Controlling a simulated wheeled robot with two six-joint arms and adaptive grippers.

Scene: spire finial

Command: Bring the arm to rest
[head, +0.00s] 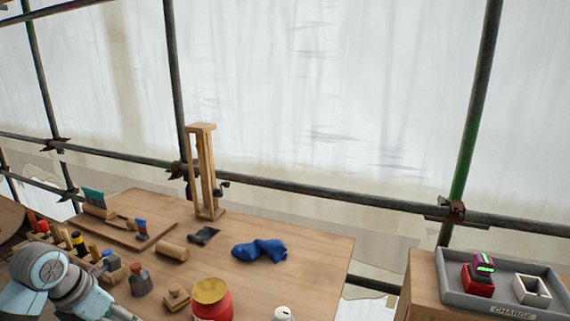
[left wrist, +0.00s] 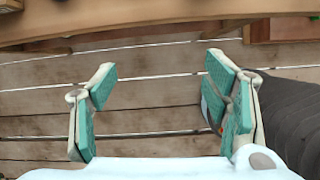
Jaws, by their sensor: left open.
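My left arm (head: 65,285) comes in at the bottom left of the head view, beside the near left part of the wooden table (head: 320,250). Its gripper is out of the head view. In the left wrist view my left gripper (left wrist: 160,110) is open and empty, its teal pads wide apart. Below it are wooden floor planks (left wrist: 150,70). A curved wooden edge crosses the top of that view. My right gripper does not show.
The table holds a wooden frame stand (head: 205,170), a blue cloth (head: 260,250), a red jar (head: 212,302), a wooden roll (head: 172,250) and several tools. A grey charge tray (head: 455,290) stands at right. Scaffold poles run behind.

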